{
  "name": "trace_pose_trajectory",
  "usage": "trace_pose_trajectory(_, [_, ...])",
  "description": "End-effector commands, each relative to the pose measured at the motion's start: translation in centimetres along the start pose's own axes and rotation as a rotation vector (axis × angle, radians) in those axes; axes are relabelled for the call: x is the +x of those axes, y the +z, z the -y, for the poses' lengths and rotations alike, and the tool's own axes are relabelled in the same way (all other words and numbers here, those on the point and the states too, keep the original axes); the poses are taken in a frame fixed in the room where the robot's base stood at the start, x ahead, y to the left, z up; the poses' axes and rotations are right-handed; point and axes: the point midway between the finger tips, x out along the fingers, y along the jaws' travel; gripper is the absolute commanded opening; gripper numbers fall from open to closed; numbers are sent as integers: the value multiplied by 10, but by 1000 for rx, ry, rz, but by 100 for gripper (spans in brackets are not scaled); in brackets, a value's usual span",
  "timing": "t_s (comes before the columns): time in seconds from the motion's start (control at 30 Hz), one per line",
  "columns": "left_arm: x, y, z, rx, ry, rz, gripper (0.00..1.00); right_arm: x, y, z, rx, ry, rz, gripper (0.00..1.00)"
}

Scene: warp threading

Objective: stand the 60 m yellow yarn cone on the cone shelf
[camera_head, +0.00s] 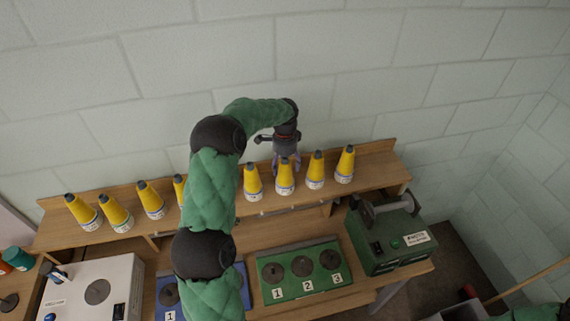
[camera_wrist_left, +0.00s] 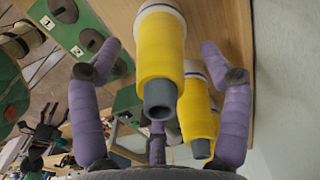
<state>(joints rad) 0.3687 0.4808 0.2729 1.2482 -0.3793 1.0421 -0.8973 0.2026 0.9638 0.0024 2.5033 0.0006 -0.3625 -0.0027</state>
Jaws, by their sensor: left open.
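My left gripper (camera_head: 286,163) is at the shelf, just behind and above one yellow cone (camera_head: 285,178). In the left wrist view its purple fingers are open around a yellow cone (camera_wrist_left: 162,52), with a visible gap on each side. A neighbouring cone (camera_wrist_left: 198,112) is close to one finger. My right gripper is not clearly seen.
Other cones stand close on both sides, such as one yellow cone (camera_head: 252,182) and another (camera_head: 316,171). Below are a green numbered panel (camera_head: 305,291), a green winding machine (camera_head: 388,242) and a white box (camera_head: 88,295). The wall is right behind the shelf.

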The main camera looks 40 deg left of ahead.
Motion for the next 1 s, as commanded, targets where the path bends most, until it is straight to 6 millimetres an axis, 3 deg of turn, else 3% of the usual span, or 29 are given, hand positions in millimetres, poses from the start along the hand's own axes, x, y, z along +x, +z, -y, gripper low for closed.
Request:
trace_pose_trajectory(0.27, [-15, 0, 1, -1, -4, -2, 78, -1, 0, 0, 0, 0, 0, 78])
trace_pose_trajectory(0.7, [-98, 0, 0, 0, -2, -2, 78, 2, 0, -1, 0, 0, 0, 78])
trace_pose_trajectory(1.0, [-122, 0, 0, 0, 0, 0, 78, 1, 0, 0, 0, 0, 0, 78])
